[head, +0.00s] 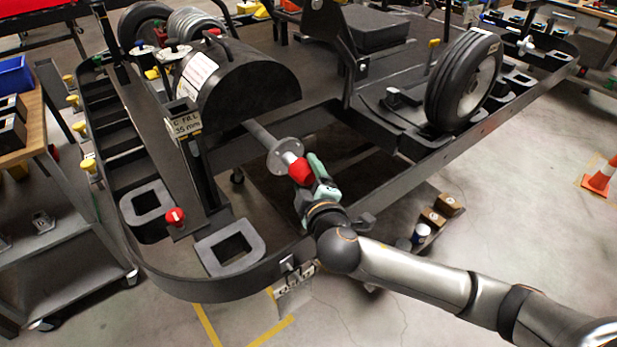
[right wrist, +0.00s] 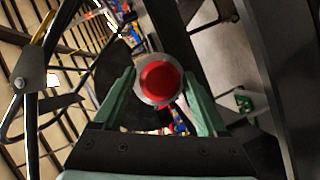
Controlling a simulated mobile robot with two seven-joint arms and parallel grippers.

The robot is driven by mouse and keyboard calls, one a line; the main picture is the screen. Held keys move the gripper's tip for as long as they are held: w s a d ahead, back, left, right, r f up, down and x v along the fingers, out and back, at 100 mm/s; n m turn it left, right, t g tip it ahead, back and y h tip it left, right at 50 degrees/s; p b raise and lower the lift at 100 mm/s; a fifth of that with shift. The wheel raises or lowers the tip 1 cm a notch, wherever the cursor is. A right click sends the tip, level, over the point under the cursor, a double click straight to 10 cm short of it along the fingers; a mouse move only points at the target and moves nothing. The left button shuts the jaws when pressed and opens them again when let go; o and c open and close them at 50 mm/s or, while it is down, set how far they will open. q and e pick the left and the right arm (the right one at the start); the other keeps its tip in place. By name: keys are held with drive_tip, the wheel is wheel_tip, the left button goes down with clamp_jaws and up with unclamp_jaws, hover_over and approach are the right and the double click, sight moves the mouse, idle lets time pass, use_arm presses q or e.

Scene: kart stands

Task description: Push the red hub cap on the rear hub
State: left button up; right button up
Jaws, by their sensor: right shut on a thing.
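The red hub cap (head: 300,171) is between the green fingers of my right gripper (head: 315,180), which is shut on it. The rear hub (head: 284,153) is a grey round flange with a pale stub at the end of a metal axle. The cap is in line with the stub, right at its end. I cannot tell how far it sits on. In the right wrist view the cap (right wrist: 160,80) shows as a red disc with a grey ring around it, between the fingertips (right wrist: 158,95). My left gripper is not in view.
The kart's dark frame rail (head: 270,262) curves below the hub. A black rounded cover (head: 240,80) stands behind the axle. A mounted wheel (head: 465,80) is at the right. A red knob (head: 175,217) sits on the frame at left. The floor (head: 520,210) at right is mostly clear.

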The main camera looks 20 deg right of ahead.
sight(296, 167)
idle(0.5)
idle(0.5)
drive_tip(key=shift+p, duration=0.4)
idle(0.4)
idle(0.4)
drive_tip(key=shift+w+a, duration=0.2)
drive_tip(key=shift+w, duration=0.4)
drive_tip(key=shift+w+a, duration=0.2)
drive_tip(key=shift+w, duration=0.25)
drive_tip(key=shift+w+a, duration=0.25)
drive_tip(key=shift+w, duration=0.45)
